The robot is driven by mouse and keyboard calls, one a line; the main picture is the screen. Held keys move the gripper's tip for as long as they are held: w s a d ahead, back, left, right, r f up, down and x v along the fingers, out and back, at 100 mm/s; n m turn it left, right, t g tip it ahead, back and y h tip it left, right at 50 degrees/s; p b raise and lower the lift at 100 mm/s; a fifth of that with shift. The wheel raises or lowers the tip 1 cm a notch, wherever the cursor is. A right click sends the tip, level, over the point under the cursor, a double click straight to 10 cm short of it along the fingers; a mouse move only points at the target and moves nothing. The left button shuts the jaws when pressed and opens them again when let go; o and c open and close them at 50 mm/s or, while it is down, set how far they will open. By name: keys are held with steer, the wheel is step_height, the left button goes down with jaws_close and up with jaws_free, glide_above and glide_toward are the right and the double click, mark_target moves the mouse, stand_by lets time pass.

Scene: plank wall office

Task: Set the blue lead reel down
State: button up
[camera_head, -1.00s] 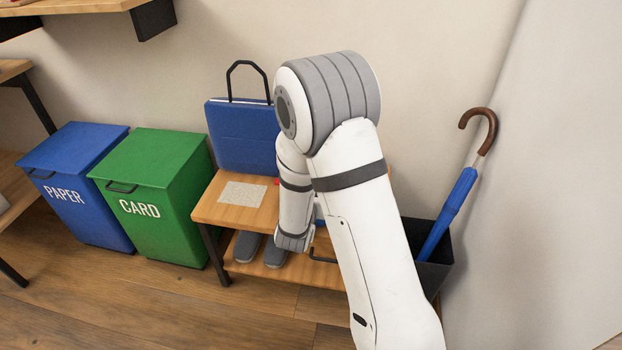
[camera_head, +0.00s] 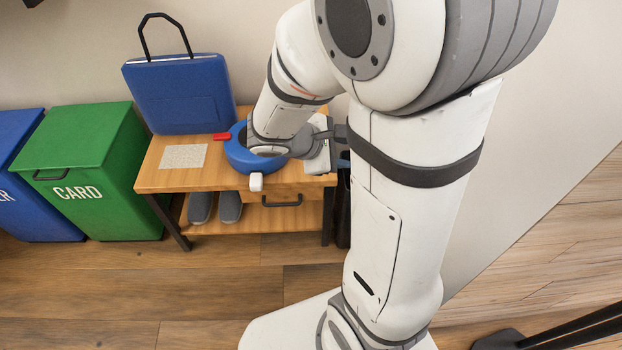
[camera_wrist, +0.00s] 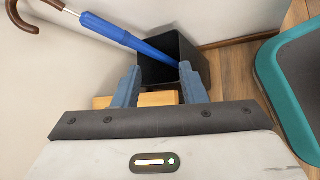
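The blue lead reel (camera_head: 238,158) is ring-shaped and rests on the wooden bench (camera_head: 228,182), right of a grey speckled patch (camera_head: 184,157). A white piece (camera_head: 256,182), perhaps its plug, shows at the bench's front edge. My wrist covers part of the reel in the head view. My gripper is beyond it, over the bench's right end, partly hidden by my arm. In the wrist view my gripper (camera_wrist: 160,68) has its two blue-grey fingers apart with nothing held between them. The reel is not in the wrist view.
A blue bag (camera_head: 180,95) stands at the bench's back left, near a small red item (camera_head: 222,136). A black bin (camera_wrist: 165,68) with a blue umbrella (camera_wrist: 112,31) stands beyond my fingers. Grey shoes (camera_head: 229,207) sit below. A green card bin (camera_head: 85,180) is left.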

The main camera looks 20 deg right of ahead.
steer(key=s+a+r+m+y, duration=0.3)
steer(key=s+a+m+y, duration=0.5)
steer(key=m, duration=0.4)
steer(key=shift+a+r+g+y, duration=0.3)
steer(key=shift+a+g+y, duration=0.1)
steer(key=shift+a+y, duration=0.6)
steer(key=shift+s, duration=0.1)
steer(key=shift+c, duration=0.2)
steer(key=shift+s, duration=0.1)
